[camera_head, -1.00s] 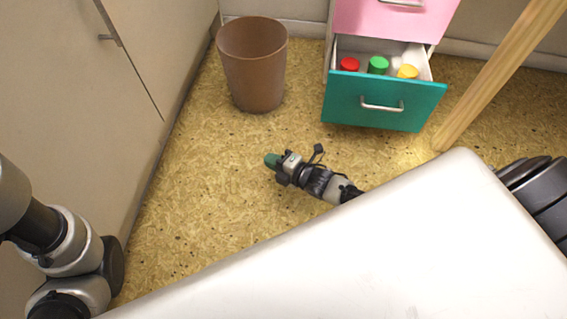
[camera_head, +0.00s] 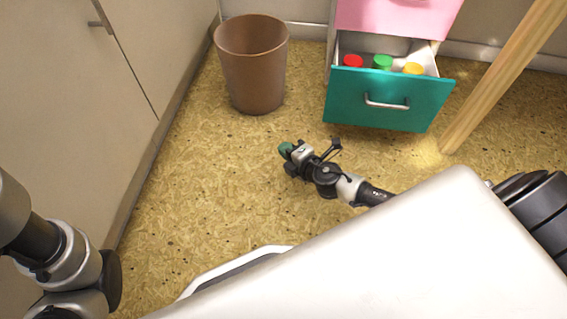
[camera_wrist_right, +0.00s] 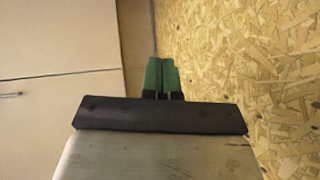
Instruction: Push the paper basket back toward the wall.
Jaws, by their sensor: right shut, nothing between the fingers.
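The brown paper basket (camera_head: 253,75) stands upright on the floor in the head view, in the corner between the cabinet and the back wall. Its rim looks open and it seems empty. My right gripper (camera_head: 285,149) is low over the floor, in front of the basket and a little to its right, apart from it. In the right wrist view its green fingertips (camera_wrist_right: 161,75) are together with nothing between them. The basket does not show in that view. My left arm shows at the left edge of the head view, but its gripper cannot be made out.
An open teal drawer (camera_head: 388,101) holding red, green and yellow-capped containers juts out right of the basket. A wooden leg (camera_head: 500,80) slants down at the right. A beige cabinet (camera_head: 75,110) borders the left. The speckled floor (camera_head: 200,200) between is clear.

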